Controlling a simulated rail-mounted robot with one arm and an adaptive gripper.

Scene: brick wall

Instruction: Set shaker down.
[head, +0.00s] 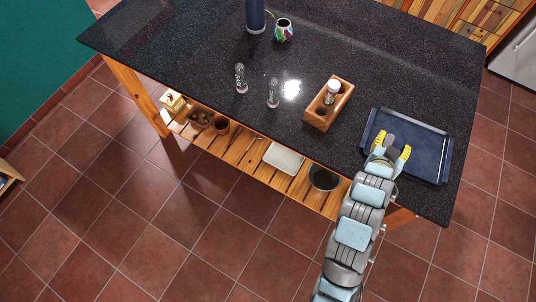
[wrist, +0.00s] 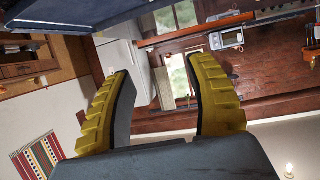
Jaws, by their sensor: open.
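My gripper (head: 398,146) is open and empty over the left part of the blue tray (head: 440,137), at the right end of the dark counter. In the wrist view its two yellow fingers stand wide apart with nothing between them (wrist: 160,88). A shaker with a white top (head: 332,92) stands in the wooden box (head: 318,122), left of my gripper and apart from it. Two small clear shakers stand upright on the bare counter further left, one (head: 241,78) left of the other (head: 273,93). No shaker shows in the wrist view.
A dark blue bottle (head: 256,15) and a patterned mug (head: 284,30) stand at the counter's back edge. The counter (head: 180,60) has free room at left and around the clear shakers. A slatted wooden shelf (head: 243,149) below holds a white dish and a dark pot.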

